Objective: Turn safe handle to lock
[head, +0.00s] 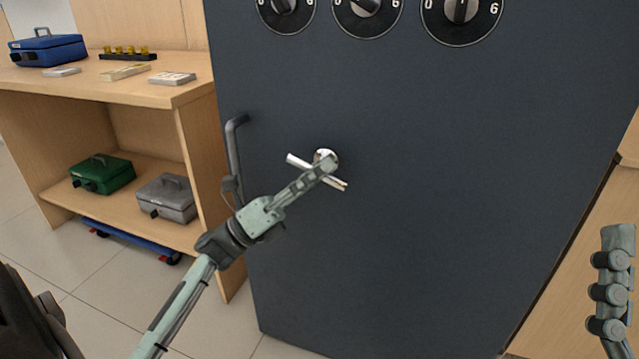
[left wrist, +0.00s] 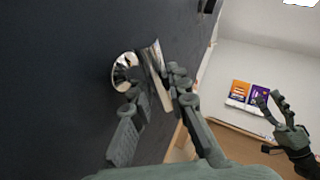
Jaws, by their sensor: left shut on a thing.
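The dark grey safe door (head: 450,180) fills the middle of the head view. Its safe handle (head: 298,161) is a silver bar on a round shiny hub, tilted with its left end higher than its right. My left gripper (head: 326,166) is at the handle and covers its middle. In the left wrist view the handle (left wrist: 155,62) stands between the fingers of my left gripper (left wrist: 152,90), which is shut on it. My right gripper (head: 614,285) is at the right edge of the head view, away from the door. In the left wrist view its fingers (left wrist: 272,102) are spread and empty.
Several black dials (head: 461,12) sit on the door above the handle. A bent dark bar (head: 233,155) stands at the door's left edge. A wooden shelf (head: 190,95) at left holds a blue box (head: 48,50), a green box (head: 103,174) and a grey box (head: 168,198).

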